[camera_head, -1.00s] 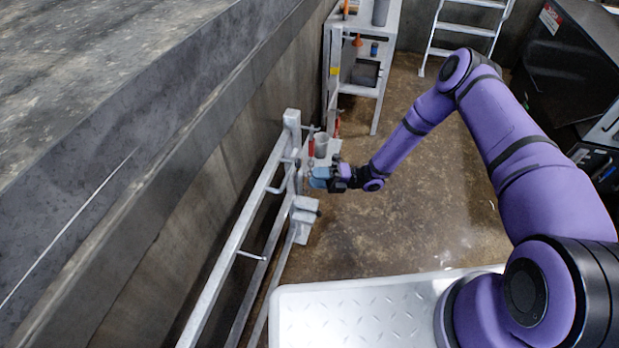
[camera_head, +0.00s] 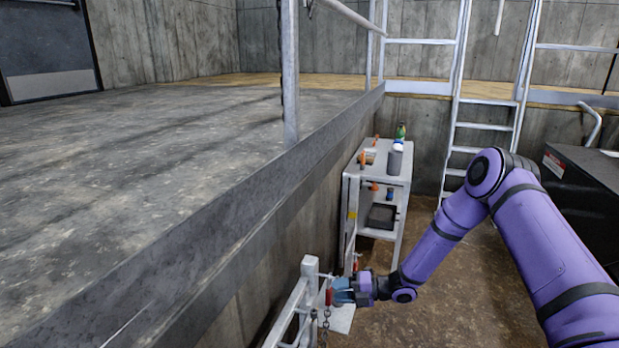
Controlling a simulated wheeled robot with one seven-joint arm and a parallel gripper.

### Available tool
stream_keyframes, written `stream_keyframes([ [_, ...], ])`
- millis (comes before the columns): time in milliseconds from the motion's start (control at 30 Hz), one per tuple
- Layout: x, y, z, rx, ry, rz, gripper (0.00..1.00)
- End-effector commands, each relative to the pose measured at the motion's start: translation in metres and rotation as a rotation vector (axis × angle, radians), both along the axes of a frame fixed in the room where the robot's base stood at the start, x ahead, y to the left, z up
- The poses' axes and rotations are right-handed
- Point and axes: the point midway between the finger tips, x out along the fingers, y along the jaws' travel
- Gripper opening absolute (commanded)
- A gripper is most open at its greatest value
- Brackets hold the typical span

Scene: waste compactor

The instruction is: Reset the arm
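My purple arm reaches in from the right side of the head view, bent at the elbow. My gripper (camera_head: 342,291) is at the arm's far end, beside the upright post of a grey metal rail (camera_head: 309,285). A blue part shows at the gripper's tip, and a small red thing (camera_head: 328,297) is right at it. I cannot tell whether the gripper touches the red thing or the post. The fingers are too small and partly hidden to tell whether they are open or shut.
A raised concrete ledge (camera_head: 150,215) fills the left. Beyond my gripper stands a white shelf cart (camera_head: 392,160) with bottles and tools. A ladder (camera_head: 455,130) is behind it. A black machine (camera_head: 580,200) is at the right. Brown floor between is clear.

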Motion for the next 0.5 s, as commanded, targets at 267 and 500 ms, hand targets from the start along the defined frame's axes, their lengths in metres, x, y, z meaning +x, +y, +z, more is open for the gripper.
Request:
stream_keyframes([
  [267, 0.046, -0.03, 0.08, -0.218, 0.094, -0.245, 0.39],
  [500, 0.066, -0.064, 0.155, -0.34, 0.189, -0.507, 0.39],
])
